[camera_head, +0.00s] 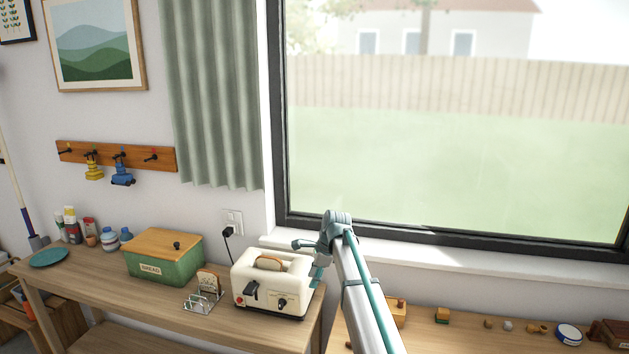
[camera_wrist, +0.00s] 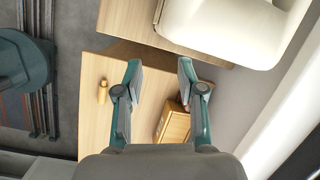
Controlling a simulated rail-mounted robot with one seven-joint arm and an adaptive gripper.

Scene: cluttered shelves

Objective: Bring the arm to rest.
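My arm reaches up from the bottom of the head view and bends at a joint in front of the window. My gripper is mostly hidden there, and a teal part of it shows just right of the toaster (camera_head: 272,290). In the wrist view my gripper (camera_wrist: 159,68) has its two teal fingers apart with nothing between them. The fingers point over a gap between two wooden surfaces. The cream toaster also shows in the wrist view (camera_wrist: 225,25), above and to the right of the fingers, apart from them. A browned slice sits in its top.
A toast rack (camera_head: 200,304) and a green bread box (camera_head: 166,265) stand left of the toaster. A lower bench (camera_head: 465,335) with several small wooden items and a round tin (camera_head: 569,334) lies right. The window (camera_head: 450,130) and sill are close behind my arm.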

